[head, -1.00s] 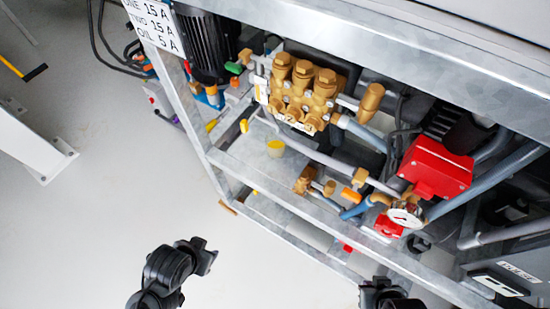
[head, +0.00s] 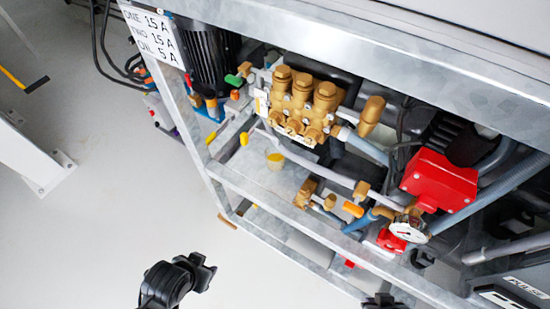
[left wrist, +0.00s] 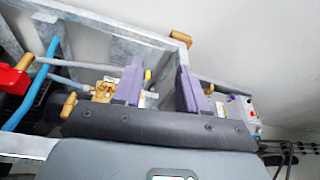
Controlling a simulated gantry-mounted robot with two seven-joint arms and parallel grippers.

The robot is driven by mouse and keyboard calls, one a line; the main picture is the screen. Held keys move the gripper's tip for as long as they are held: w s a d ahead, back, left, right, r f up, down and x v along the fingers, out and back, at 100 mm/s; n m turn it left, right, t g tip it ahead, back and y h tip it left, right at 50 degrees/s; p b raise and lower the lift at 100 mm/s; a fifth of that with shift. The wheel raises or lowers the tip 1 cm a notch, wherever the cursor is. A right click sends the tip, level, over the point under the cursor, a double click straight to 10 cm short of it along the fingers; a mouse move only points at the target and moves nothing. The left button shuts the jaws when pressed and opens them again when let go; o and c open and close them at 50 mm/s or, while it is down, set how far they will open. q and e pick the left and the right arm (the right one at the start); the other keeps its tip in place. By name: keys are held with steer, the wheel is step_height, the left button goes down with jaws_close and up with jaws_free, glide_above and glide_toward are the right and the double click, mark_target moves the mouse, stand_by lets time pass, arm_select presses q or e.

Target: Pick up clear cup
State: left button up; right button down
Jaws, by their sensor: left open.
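A small clear cup with yellow in it (head: 275,161) stands on the grey metal shelf of the pump frame (head: 245,172) in the head view, below the brass pump. My left gripper (head: 202,272) is at the lower left, over the floor, apart from the cup and the frame. In the left wrist view its two purple fingers (left wrist: 160,88) are spread with a gap between them and hold nothing. A small yellow spot shows beside one finger there; I cannot tell if it is the cup. My right gripper (head: 382,301) is mostly cut off at the bottom edge.
The brass pump (head: 304,105), a red box (head: 440,178), a pressure gauge (head: 408,229) and pipes crowd the frame around the shelf. The metal front rail (head: 290,217) runs between my left gripper and the cup.

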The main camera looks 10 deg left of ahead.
arm_select(q)
steer(key=shift+o, duration=0.4)
steer(key=o, duration=0.8)
